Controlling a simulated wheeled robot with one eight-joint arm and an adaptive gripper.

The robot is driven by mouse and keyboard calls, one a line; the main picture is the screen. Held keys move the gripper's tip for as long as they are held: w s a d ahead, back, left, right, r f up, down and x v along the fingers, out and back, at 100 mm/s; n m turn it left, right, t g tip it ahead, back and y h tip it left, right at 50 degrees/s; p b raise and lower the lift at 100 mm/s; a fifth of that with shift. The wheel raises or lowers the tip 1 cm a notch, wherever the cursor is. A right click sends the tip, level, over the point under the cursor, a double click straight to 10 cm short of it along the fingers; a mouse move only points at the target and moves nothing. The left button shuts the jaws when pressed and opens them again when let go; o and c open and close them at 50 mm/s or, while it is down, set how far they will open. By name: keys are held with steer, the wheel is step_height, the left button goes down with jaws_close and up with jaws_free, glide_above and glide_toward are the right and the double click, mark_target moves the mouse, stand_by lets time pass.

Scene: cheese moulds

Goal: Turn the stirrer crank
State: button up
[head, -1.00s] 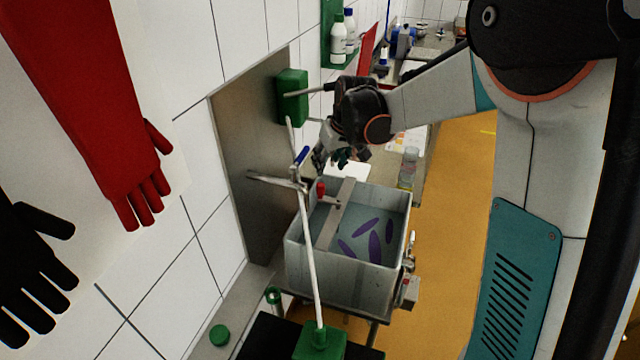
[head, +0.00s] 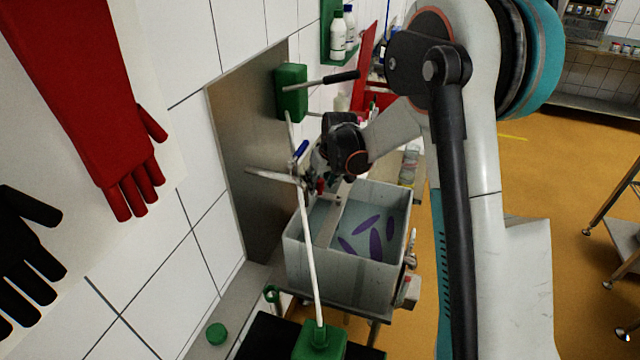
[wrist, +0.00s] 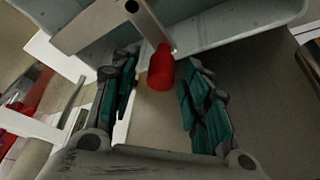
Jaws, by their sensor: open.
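The stirrer crank's red knob (wrist: 161,68) shows in the wrist view at the end of a grey metal arm (wrist: 150,25). The knob lies between the tips of my gripper's two teal-padded fingers, with space on both sides. My gripper (wrist: 161,62) is open and empty. In the head view my gripper (head: 317,180) is at the far left corner of the grey vat (head: 345,275), and it largely hides the knob. A flat metal bar (head: 332,222) crosses the vat, which holds liquid with purple oval shapes.
A white pole on a green base (head: 320,343) with a metal crosspiece (head: 270,175) stands in front of the vat. A green wall box with a black-handled rod (head: 292,92) is above. Red and black gloves hang at left.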

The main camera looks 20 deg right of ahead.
steer(key=shift+f, duration=0.25)
jaws_close()
steer(key=shift+w+d+m+h, duration=0.2)
steer(key=shift+w+m+h, duration=0.15)
steer(key=shift+m, duration=0.45)
jaws_free()
steer(key=shift+r, duration=0.1)
